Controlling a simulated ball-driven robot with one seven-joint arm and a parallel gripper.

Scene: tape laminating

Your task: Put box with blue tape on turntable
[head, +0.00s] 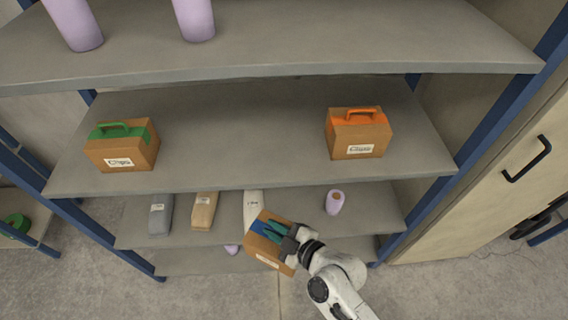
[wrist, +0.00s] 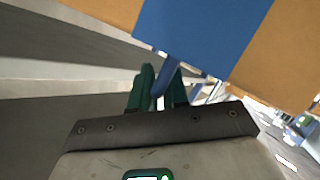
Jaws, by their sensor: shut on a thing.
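The box with blue tape (head: 268,257) is a brown carton with a blue band and a white label. It hangs tilted in front of the shelf unit in the head view. My gripper (head: 277,229) is shut on it at its blue top, with the green fingers over the band. In the wrist view the brown and blue box (wrist: 195,28) fills the top right, and the green fingers (wrist: 157,88) are close together at a blue part, likely its handle. The turntable is not in view.
A box with green tape (head: 121,148) and a box with orange tape (head: 357,135) stand on the middle shelf (head: 240,150). Lilac cylinders (head: 194,18) stand on the top shelf. Bottles and a small lilac cup (head: 334,202) are lower. A cabinet (head: 490,180) stands at right.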

